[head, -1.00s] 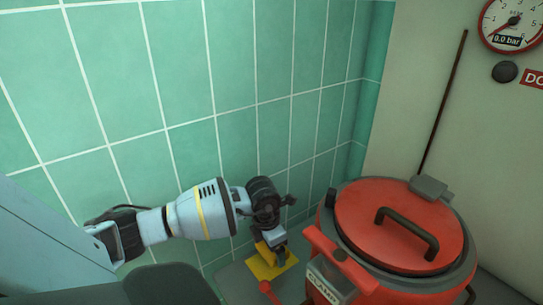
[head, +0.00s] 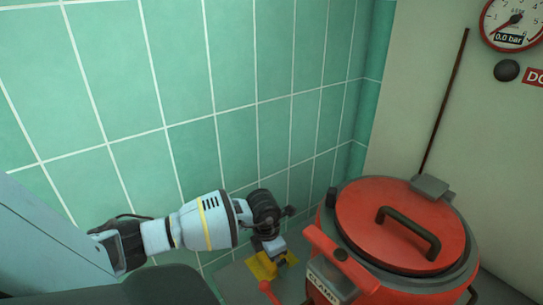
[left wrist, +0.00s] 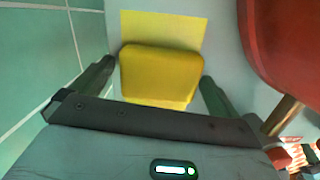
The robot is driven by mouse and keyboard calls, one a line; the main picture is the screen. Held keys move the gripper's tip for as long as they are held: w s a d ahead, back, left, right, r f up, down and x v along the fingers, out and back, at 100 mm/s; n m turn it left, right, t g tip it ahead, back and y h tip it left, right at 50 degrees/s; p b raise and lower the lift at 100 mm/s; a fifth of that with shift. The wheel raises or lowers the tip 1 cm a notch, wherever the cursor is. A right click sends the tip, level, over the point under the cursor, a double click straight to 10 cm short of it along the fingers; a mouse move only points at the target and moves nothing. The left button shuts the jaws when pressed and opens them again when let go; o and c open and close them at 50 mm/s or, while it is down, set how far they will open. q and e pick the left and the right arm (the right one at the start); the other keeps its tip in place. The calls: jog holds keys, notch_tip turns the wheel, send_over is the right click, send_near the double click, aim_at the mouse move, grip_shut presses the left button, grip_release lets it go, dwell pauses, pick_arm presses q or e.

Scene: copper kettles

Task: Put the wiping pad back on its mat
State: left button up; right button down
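The yellow wiping pad (left wrist: 160,72) sits between the fingers of my left gripper (left wrist: 159,75) in the left wrist view. Whether the pad touches the mat I cannot tell. My right gripper is not in view.
A red lidded kettle (head: 400,220) stands close to the right of the mat. A red-handled item (head: 268,291) lies in front of the mat. A green tiled wall (head: 180,100) rises behind. The grey surface (head: 235,283) is bare at the mat's left.

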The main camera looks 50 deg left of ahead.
pick_arm(q)
jog(key=shift+r, duration=0.1)
jog(key=shift+r+p, duration=0.5)
jog(key=shift+r, duration=0.05)
notch_tip(320, 180, up, 11)
jog(key=s+p, duration=0.1)
jog(key=p, duration=0.7)
jog(key=shift+s+a, duration=0.15)
jog(key=shift+s, duration=0.05)
